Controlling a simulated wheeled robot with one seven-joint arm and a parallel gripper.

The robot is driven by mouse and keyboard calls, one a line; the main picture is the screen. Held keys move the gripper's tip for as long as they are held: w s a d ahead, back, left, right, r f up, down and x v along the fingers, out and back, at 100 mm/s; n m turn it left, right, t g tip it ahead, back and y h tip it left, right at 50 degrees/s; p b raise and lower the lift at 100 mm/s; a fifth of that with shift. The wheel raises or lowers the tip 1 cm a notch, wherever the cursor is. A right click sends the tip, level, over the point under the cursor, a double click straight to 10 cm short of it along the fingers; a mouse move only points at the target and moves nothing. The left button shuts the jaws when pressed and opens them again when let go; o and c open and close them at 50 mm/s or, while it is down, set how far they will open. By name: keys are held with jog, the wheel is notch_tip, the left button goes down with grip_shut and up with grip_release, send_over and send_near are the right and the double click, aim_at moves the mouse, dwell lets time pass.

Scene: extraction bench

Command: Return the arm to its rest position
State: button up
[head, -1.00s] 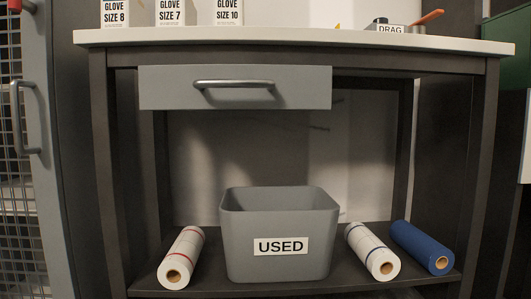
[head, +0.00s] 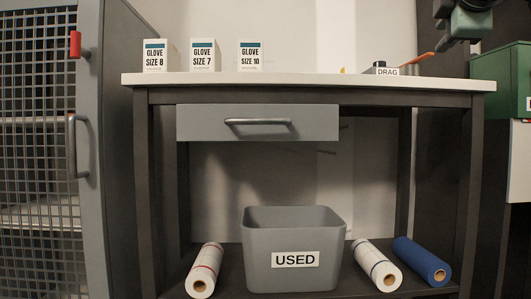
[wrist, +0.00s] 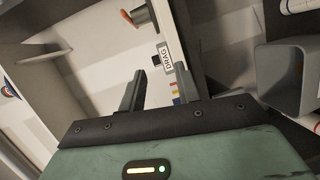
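My gripper (wrist: 160,70) shows in the wrist view with its two dark fingers apart and nothing between them. In the head view, part of my arm, dark green and black, shows at the top right, above the right end of the bench. The fingertips are not clear there. In the wrist view, a holder labelled DRAG (wrist: 163,53) lies beyond the fingers, on the bench top. In the head view the DRAG holder (head: 386,71) sits at the right of the white bench top (head: 290,81), with an orange-handled tool in it.
Three glove boxes (head: 203,56) stand on the bench's left. A grey drawer (head: 258,123) below looks shut. A grey USED bin (head: 296,236) and rolls, one blue (head: 421,262), sit on the lower shelf. A mesh cabinet door (head: 40,110) is left; a green box (head: 508,80) is right.

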jog(key=s+a+f+m+g+y+p, duration=0.25)
jog(key=a+f+g+y+p, duration=0.4)
jog(key=a+f+p, duration=0.85)
jog(key=s+a+f+m+g+h+p, duration=0.15)
jog(key=s+f+g+p, duration=0.45)
jog(key=s, duration=0.6)
jog(key=s+a+f+m+g+p, duration=0.2)
jog(key=s+a+f+g+p, duration=0.15)
jog(key=s+f, duration=0.65)
notch_tip(320, 180, up, 39)
jog(key=s+p, duration=0.2)
jog(key=p, duration=3.6)
jog(key=shift+d+r, duration=0.2)
jog(key=shift+d, duration=0.25)
